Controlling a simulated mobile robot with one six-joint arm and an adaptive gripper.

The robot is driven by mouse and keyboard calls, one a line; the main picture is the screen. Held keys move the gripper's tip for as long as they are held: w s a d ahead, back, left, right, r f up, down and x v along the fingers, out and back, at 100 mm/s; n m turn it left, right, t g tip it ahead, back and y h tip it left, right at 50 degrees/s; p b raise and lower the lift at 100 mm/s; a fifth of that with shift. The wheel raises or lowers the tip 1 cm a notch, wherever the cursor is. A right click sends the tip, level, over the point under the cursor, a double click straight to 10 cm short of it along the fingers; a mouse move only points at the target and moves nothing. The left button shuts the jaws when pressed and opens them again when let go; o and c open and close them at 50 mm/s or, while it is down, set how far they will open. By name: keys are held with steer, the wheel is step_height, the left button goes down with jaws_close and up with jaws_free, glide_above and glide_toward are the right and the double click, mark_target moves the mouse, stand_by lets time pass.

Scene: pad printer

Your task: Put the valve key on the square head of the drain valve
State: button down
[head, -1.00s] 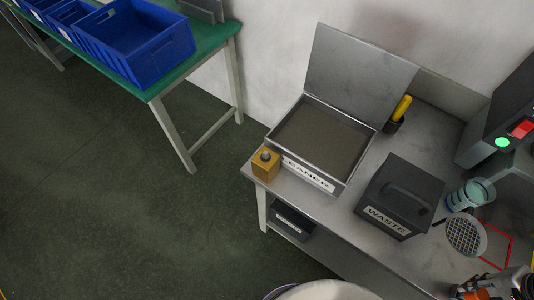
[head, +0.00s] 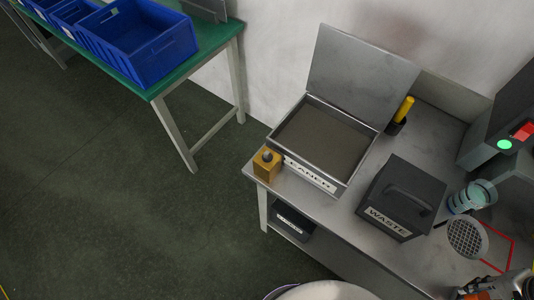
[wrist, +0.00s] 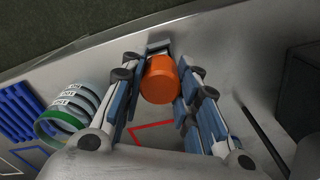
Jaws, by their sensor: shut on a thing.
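My gripper (wrist: 160,72) is shut on an orange cylinder, which I take to be the valve key's handle (wrist: 160,82). The rest of the key is hidden in the wrist view. In the head view only part of my gripper and a bit of orange show at the bottom right corner. The drain valve (head: 267,163) looks like a brass-coloured block with a small grey head on top. It sits at the front left corner of the bench, beside the cleaner tank (head: 327,140). My gripper is far to the right of it, apart from it.
The tank's lid (head: 360,72) stands open. A black waste bin (head: 400,197), a yellow-handled tool in a holder (head: 404,108) and a teal cup (head: 470,197) stand on the bench (head: 325,206). A perforated disc (head: 467,237) lies near red floor-like marking lines on the bench top.

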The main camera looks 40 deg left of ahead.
steer(key=shift+r+p, duration=2.8)
steer(key=shift+r, duration=0.7)
